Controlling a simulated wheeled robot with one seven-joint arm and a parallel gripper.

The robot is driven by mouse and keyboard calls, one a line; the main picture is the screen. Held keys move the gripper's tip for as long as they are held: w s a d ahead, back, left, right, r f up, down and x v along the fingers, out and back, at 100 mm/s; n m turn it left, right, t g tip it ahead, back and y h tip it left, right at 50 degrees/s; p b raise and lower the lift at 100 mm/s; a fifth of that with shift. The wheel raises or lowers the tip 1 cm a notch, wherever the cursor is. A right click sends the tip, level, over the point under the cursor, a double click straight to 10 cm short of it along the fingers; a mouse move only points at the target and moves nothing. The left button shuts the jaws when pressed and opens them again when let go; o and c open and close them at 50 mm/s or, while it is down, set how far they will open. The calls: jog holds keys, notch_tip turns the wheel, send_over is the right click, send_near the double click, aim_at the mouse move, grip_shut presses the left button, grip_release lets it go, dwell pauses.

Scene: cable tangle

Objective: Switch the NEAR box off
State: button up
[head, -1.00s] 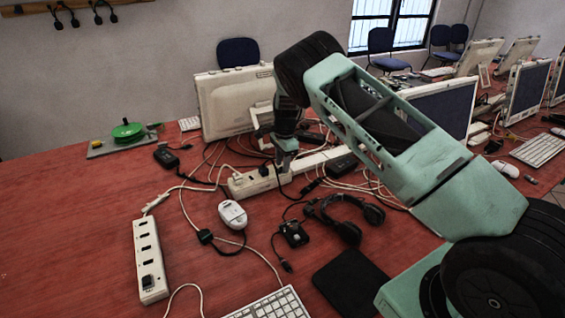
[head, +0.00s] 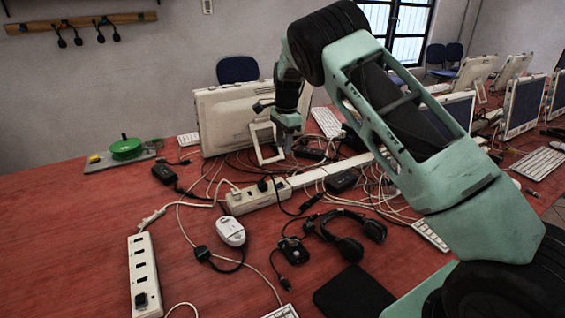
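Two white power strips lie on the red table. The nearer one (head: 144,278) is at the front left, with a row of dark sockets and a dark plug or switch at its near end. The farther one (head: 240,203) lies mid-table, with dark and white plugs and cables at it. I cannot make out the state of any switch. My gripper (head: 287,147) points down above and behind the farther strip, in front of the back monitor. It appears clear of the strip. Its fingers are too small to tell open from shut. I see nothing held in it.
Tangled cables surround the farther strip. A white mouse (head: 231,231), a black headset (head: 350,235), a small black box (head: 293,250) and a dark pad (head: 352,293) lie in front. A monitor (head: 225,118) stands behind. The table's left side is mostly clear.

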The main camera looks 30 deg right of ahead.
jog(key=shift+d+r, duration=0.15)
jog(key=shift+r, duration=2)
